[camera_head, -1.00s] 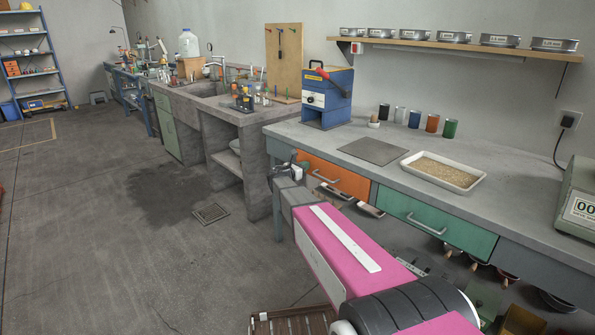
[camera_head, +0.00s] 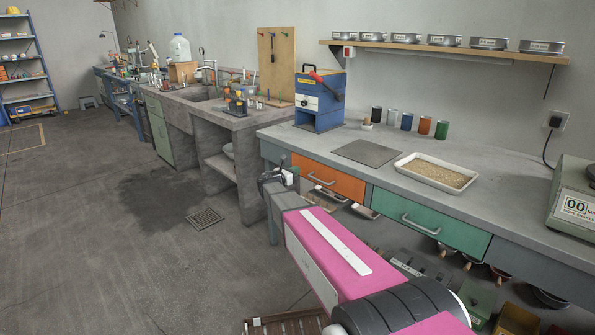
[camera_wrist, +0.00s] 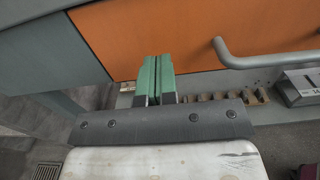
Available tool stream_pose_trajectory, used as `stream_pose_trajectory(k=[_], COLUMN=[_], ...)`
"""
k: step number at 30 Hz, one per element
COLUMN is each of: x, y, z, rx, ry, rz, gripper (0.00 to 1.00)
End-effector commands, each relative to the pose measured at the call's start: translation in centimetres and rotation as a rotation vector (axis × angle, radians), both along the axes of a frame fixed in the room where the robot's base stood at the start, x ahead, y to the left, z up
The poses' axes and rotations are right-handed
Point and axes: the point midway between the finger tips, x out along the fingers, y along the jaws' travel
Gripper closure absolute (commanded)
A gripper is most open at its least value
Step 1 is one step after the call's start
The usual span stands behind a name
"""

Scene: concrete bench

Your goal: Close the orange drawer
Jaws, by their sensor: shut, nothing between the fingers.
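The orange drawer (camera_head: 329,178) is under the bench top, left of the green drawer, with a pale bar handle (camera_head: 322,180). In the head view its front looks about flush with the bench front; any small gap is too fine to tell. My gripper (camera_head: 284,176) is in front of the drawer's left end. In the wrist view the green fingertips (camera_wrist: 155,72) are together and empty, overlapping the lower edge of the orange front (camera_wrist: 185,40). The handle (camera_wrist: 260,60) is to their right. I cannot tell whether the fingertips touch the front.
The green drawer (camera_head: 430,221) is to the right. The bench top (camera_head: 305,138) holds a blue machine (camera_head: 320,100) and a white tray (camera_head: 437,173) of grains. Bins and boxes (camera_head: 420,265) sit under the bench. The floor to the left (camera_head: 90,240) is mostly clear.

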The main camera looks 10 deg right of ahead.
Motion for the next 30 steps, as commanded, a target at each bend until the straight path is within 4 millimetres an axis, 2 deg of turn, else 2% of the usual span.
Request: stream_pose_trajectory(k=[1, 9, 13, 18, 23, 26, 30], x=[-0.9, -4.1, -5.1, -5.9, -7.3, -9.3, -13.4], y=[0.8, 5.6, 7.2, 8.4, 7.4, 5.6, 2.6], z=[0.0, 0.0, 0.0, 0.0, -0.7, -2.1, -4.8], rx=[0.001, 0.002, 0.001, 0.002, 0.076, 0.208, 0.474], ry=[0.001, 0.001, 0.001, 0.001, -0.019, -0.058, -0.151], rz=[0.002, 0.003, 0.003, 0.003, -0.024, -0.075, -0.201], gripper=[1.0, 1.0, 1.0, 1.0, 1.0, 1.0, 1.0])
